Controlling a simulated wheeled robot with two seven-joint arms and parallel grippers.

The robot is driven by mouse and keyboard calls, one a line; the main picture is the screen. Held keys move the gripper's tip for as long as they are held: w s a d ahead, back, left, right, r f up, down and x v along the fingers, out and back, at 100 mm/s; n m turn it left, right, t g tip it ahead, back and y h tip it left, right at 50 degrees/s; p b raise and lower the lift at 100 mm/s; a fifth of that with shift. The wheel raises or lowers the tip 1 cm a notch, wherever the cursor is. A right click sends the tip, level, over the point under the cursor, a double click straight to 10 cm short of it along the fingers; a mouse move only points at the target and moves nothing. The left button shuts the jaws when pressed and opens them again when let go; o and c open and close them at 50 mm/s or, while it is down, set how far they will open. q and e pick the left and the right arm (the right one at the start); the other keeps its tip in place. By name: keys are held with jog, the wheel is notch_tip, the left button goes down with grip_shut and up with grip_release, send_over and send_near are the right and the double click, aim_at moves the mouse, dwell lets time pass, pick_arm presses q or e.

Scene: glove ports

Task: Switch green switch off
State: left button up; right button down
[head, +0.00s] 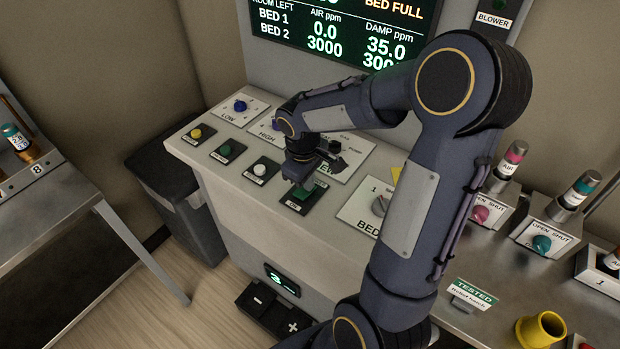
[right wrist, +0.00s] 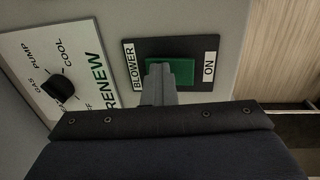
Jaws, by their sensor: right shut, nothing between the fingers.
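The green switch (head: 303,194) sits on a dark plate on the sloped control panel. In the right wrist view the green switch (right wrist: 182,71) lies between the labels BLOWER and ON. My right gripper (head: 299,185) points down at it, shut and empty. In the right wrist view its closed fingertips (right wrist: 157,70) overlap the left part of the switch, at its BLOWER side. I cannot tell whether they touch it. My left gripper is out of view.
A black RENEW selector knob (right wrist: 57,87) is beside the switch. Yellow (head: 196,133), green (head: 226,149) and white (head: 260,168) buttons line the panel's left side. A grey BED knob (head: 380,205) is to the right. A display (head: 340,35) stands behind.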

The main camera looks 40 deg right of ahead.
aim_at(306, 191)
jog(key=shift+s+a+r, duration=0.1)
jog(key=shift+s+a, duration=0.05)
jog(key=shift+a, duration=0.4)
jog(key=shift+r, duration=0.1)
jog(key=shift+r+p, duration=0.4)
jog(key=shift+p, duration=0.05)
notch_tip(306, 191, up, 3)
jog(key=p, duration=0.2)
jog(key=shift+d+r+p, duration=0.15)
jog(key=shift+p, duration=0.2)
notch_tip(306, 191, up, 10)
jog(key=d+b, duration=0.1)
jog(key=shift+w+d+f, duration=0.2)
jog(key=shift+w, duration=0.1)
jog(key=shift+s, duration=0.1)
